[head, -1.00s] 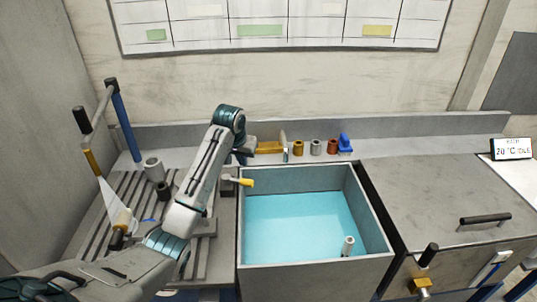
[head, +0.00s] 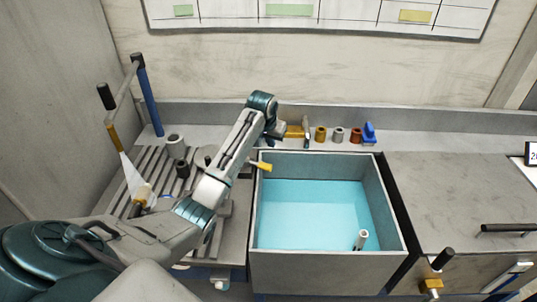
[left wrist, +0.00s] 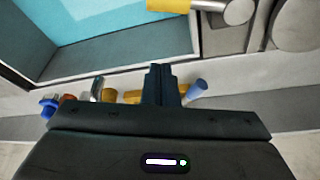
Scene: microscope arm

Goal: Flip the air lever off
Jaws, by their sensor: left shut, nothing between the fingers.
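A short yellow-tipped lever (head: 263,167) sticks out over the basin's left rim; in the left wrist view its yellow tip (left wrist: 168,5) and metal rod lie at the top edge. At the far left, a pipe arm on a blue post (head: 150,98) carries a yellow nozzle (head: 114,138) with a pale white cone below it. A brass valve with a black handle (head: 443,258) is on the right cabinet front. No label shows which is the air lever. My left gripper (left wrist: 161,86) is shut and empty over the back ledge, apart from the yellow-tipped lever. My right gripper is out of view.
The basin (head: 328,265) holds blue liquid and a small pale cylinder (head: 361,238). Several small coloured parts, including a blue one (head: 369,132), stand along the back ledge near my gripper. A slatted rack (head: 150,165) is at left. The right counter (head: 450,195) is mostly clear.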

